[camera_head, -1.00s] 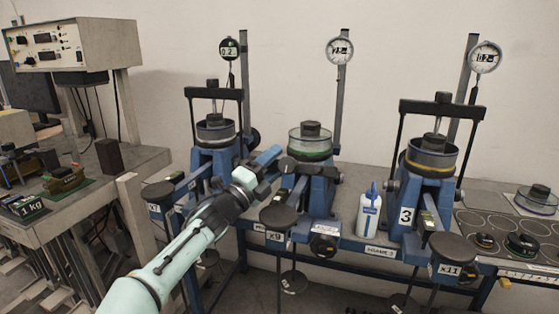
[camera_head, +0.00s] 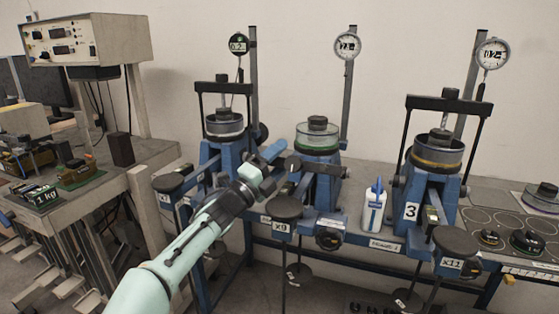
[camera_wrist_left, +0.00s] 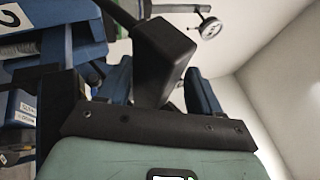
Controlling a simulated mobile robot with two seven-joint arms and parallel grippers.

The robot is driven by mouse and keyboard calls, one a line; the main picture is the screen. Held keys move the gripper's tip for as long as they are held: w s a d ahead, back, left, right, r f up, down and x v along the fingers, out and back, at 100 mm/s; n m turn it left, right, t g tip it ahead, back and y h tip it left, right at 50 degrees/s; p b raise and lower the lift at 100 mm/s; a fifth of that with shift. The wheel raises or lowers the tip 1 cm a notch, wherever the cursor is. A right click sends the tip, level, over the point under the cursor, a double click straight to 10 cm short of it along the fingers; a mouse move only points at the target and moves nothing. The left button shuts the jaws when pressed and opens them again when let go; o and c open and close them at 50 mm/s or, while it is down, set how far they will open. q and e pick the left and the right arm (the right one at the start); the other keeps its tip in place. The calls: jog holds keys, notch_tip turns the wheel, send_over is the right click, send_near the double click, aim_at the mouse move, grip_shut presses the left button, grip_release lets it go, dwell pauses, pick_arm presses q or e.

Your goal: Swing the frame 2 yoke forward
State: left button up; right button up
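The middle lever frame (camera_head: 317,185) stands between two similar blue frames. Its dark yoke crossbar (camera_head: 322,169) lies low in front of its cell (camera_head: 317,136), not up over it as on the neighbours. My left gripper (camera_head: 277,170) is at the left end of this crossbar, with its blue fingers apart. In the left wrist view, a black block (camera_wrist_left: 163,58) on a dark rod, apparently the crossbar's end, shows between the fingers (camera_wrist_left: 160,92). Narrow gaps seem to show beside it; contact cannot be told. My right gripper is not in view.
The left frame (camera_head: 222,150) and right frame (camera_head: 432,185) have upright yokes close by. Dial gauges stand behind, including the middle gauge (camera_head: 347,46). A white bottle (camera_head: 374,212) stands right of the middle frame. Round dark pads, such as the x9 pad (camera_head: 285,207), project in front.

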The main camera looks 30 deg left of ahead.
pick_arm(q)
jog(key=shift+f, duration=0.1)
jog(key=shift+s+a+f, duration=0.15)
jog(key=shift+s+f, duration=0.1)
jog(key=shift+s, duration=0.3)
jog(key=b+v, duration=0.1)
jog(key=v, duration=0.9)
jog(key=shift+s, duration=0.4)
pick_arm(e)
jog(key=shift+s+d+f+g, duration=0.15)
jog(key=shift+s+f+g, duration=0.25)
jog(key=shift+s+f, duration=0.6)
